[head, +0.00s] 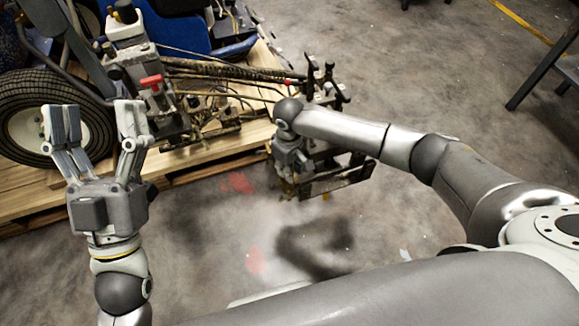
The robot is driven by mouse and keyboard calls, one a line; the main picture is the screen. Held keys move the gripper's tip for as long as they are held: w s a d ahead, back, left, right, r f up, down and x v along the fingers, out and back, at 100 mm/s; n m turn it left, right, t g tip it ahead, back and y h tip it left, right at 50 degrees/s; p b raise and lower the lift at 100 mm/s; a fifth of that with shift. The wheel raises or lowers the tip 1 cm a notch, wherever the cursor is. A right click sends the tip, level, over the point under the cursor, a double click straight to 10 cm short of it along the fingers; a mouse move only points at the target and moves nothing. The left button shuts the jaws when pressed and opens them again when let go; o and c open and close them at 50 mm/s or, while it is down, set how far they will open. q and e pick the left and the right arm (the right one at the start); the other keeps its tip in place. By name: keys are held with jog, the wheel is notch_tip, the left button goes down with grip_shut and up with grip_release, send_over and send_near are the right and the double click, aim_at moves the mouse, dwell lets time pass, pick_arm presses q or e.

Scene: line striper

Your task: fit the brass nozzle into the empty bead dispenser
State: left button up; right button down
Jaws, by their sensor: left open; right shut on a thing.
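My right gripper (290,178) points down at the right end of the line striper's side frame. It is shut on a small brass-coloured piece (287,190), apparently the brass nozzle, mostly hidden by the fingers. Directly beside it is a dark bracket assembly (335,180) with upright clamps above it. The bead dispenser cannot be clearly told apart from this hardware, and I cannot tell whether the nozzle touches it. My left gripper (97,118) is open and empty, fingers pointing up the picture, in front of the striper's wheel and well apart from the nozzle.
The line striper's black tyre (40,105) and grey post assembly with a red lever (151,82) stand on a wooden pallet (185,158). Hoses run rightward to the bracket. Red and white paint marks (255,260) cover the floor. A dark metal stand (545,75) is at upper right; open concrete lies between.

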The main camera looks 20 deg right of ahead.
pick_arm(q)
jog(key=shift+w+f+y, duration=0.3)
jog(key=shift+w+f, duration=0.05)
jog(key=shift+f, duration=0.1)
jog(key=shift+r, duration=0.15)
dwell(0.7)
jog(key=shift+w+d+g, duration=0.1)
jog(key=shift+w+g, duration=0.15)
jog(key=shift+g, duration=0.15)
jog(key=shift+f, duration=0.35)
jog(key=shift+w+f+g, duration=0.2)
jog(key=shift+f+g, duration=0.1)
jog(key=shift+f, duration=0.05)
jog(key=shift+w+f+g+y+p, duration=0.3)
jog(key=shift+w+f+g+p, duration=0.15)
jog(key=shift+w+f+g, duration=0.1)
dwell(0.4)
jog(key=shift+w+f+g, duration=0.4)
jog(key=shift+f+g, duration=0.15)
jog(key=shift+f, duration=0.3)
dwell(1.0)
